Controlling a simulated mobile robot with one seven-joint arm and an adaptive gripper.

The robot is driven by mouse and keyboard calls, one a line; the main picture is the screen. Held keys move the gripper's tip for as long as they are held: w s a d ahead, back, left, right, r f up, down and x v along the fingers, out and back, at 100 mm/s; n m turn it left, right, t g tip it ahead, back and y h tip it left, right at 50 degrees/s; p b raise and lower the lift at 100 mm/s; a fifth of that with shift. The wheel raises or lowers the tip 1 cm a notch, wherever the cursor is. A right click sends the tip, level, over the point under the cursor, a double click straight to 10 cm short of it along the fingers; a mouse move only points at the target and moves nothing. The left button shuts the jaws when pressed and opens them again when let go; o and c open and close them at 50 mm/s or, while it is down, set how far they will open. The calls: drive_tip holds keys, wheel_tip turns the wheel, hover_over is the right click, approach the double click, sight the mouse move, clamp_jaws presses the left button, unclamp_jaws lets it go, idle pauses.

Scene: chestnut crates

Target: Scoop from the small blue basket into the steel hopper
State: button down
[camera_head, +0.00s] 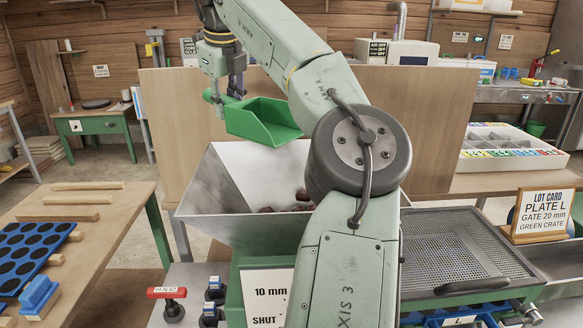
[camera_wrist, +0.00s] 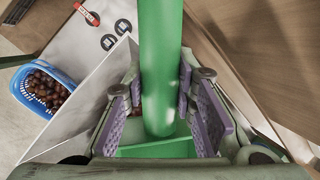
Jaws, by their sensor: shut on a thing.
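My gripper (camera_head: 226,100) is shut on the handle of a green scoop (camera_head: 258,122), held above the steel hopper (camera_head: 215,232). In the wrist view the green handle (camera_wrist: 160,70) runs between the purple-padded fingers (camera_wrist: 160,112). The scoop's pan points right in the head view; no chestnuts show in it, but its floor is partly hidden. Some brown chestnuts (camera_head: 267,210) lie low in the hopper, partly hidden by my arm. The small blue basket (camera_wrist: 17,90) holds many chestnuts and shows at the left of the wrist view; I cannot see it in the head view.
A wooden panel (camera_head: 440,130) stands behind the hopper. A perforated metal tray (camera_head: 462,250) and a lot card stand (camera_head: 541,215) are at the right. A red-handled control (camera_head: 167,293) is in front. A wooden table with a blue holed tray (camera_head: 30,250) is at the left.

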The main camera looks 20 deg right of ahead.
drive_tip(key=shift+w+a+r, duration=0.1)
drive_tip(key=shift+r, duration=2.9)
drive_tip(key=shift+f, duration=0.15)
